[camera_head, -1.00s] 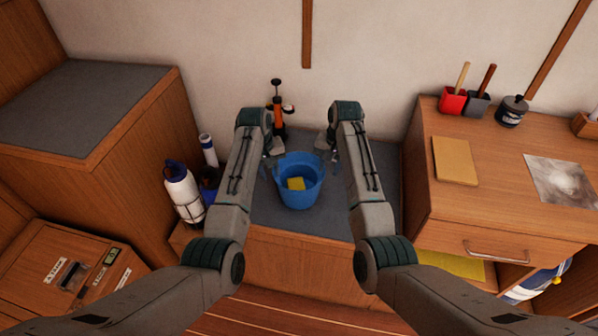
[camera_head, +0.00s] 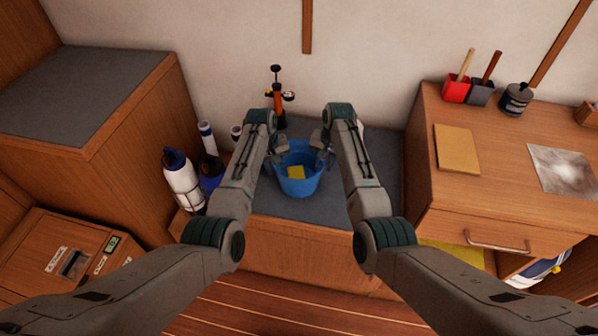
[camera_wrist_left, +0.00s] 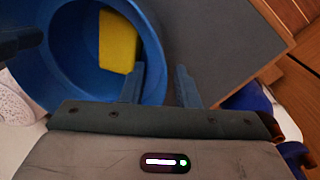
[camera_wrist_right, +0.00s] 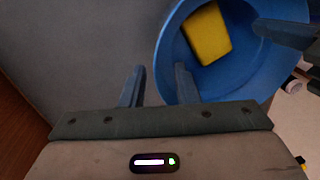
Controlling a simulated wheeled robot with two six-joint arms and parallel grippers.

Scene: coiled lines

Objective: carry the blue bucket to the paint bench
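The blue bucket (camera_head: 299,184) stands upright on a low grey-topped surface (camera_head: 350,200) in the head view, with a yellow block (camera_head: 296,172) inside. My left gripper (camera_head: 280,155) is at its left rim; in the left wrist view its fingers (camera_wrist_left: 160,86) are apart, one inside the bucket and one outside. My right gripper (camera_head: 321,152) is at the right rim; its fingers (camera_wrist_right: 159,84) are likewise apart with the bucket wall between them. No bench is labelled; a wooden bench (camera_head: 500,205) on the right holds red and grey pots with handles.
A tall grey-topped cabinet (camera_head: 80,90) stands at left. White bottles (camera_head: 183,182) and an orange-black pump-like item (camera_head: 278,98) stand near the bucket. The right bench also carries a tan sheet (camera_head: 456,149), a stained sheet (camera_head: 562,170) and a dark jar (camera_head: 515,99).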

